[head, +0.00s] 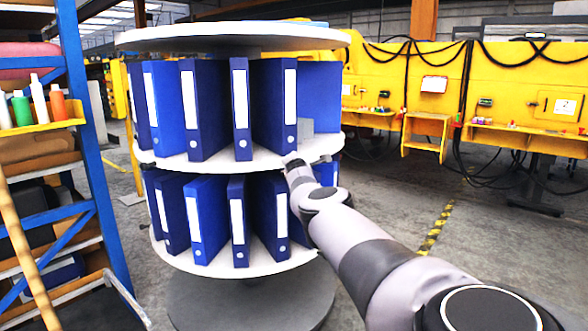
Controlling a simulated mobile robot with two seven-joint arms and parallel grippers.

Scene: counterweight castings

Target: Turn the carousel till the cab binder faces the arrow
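The carousel (232,37) has a round white top and two white tiers, an upper tier (235,160) and a lower tier (235,267), on a grey round base (250,305). Several blue binders with blank-looking white spine labels stand upright on each tier, such as an upper one (241,110) and a lower one (238,222). No lettering is readable, so I cannot tell which is the cab binder. I see no arrow. My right arm reaches in from the lower right; its end, with the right gripper (293,164), is at the upper tier's front rim. Its fingers are not distinct, and contact is unclear. My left gripper is out of view.
A blue-framed rack (85,150) with a yellow bin (45,125) of bottles stands close on the left. Yellow workstations (435,90) with hanging black cables line the back right. Grey floor (400,200) with a yellow-black stripe (437,228) lies open between.

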